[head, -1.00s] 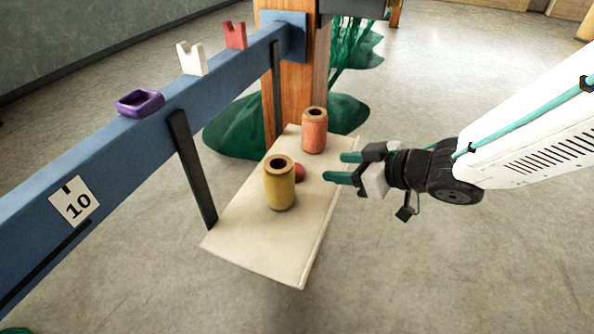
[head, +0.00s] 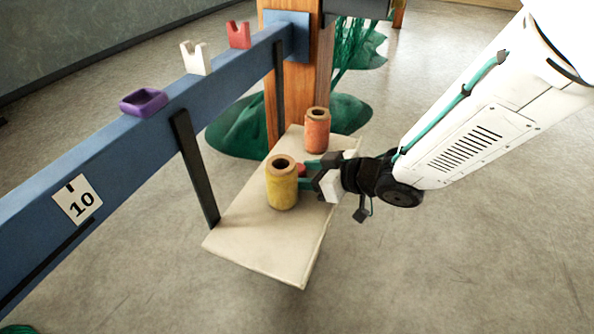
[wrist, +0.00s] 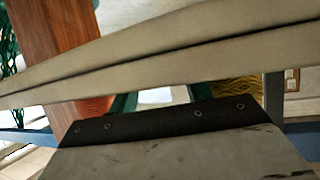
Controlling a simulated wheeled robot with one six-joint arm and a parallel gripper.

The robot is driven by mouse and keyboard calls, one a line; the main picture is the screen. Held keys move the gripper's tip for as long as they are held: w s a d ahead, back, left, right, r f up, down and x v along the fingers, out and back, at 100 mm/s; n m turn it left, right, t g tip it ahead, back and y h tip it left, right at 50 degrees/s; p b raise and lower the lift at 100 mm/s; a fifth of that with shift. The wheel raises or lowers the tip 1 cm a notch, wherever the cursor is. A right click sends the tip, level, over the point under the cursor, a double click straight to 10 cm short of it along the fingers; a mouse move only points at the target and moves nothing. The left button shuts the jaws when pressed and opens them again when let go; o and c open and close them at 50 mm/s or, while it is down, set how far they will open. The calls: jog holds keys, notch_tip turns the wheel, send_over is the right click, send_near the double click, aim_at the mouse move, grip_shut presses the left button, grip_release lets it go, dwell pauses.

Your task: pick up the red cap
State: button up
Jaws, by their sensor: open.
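The red cap (head: 301,170) is a small red round thing on the pale board (head: 262,246). It sits between a yellow cylinder (head: 282,186) and an orange-red cylinder (head: 317,131), partly hidden by the yellow cylinder and my fingers. My gripper (head: 306,172) is open, its teal fingers low over the board and reaching to either side of the cap. I cannot tell whether they touch it. In the wrist view the teal fingertips (wrist: 155,98) show only in part, and the cap cannot be made out.
The blue beam (head: 130,142) runs along the left, carrying a purple ring (head: 143,103), a white notched block (head: 195,58) and a red notched block (head: 239,35). A dark strut (head: 195,168) comes down to the board. A wooden post (head: 297,75) and green netting (head: 238,128) stand behind.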

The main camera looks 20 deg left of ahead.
jog(key=c, duration=0.8)
jog(key=shift+o, duration=0.2)
jog(key=shift+r, duration=0.1)
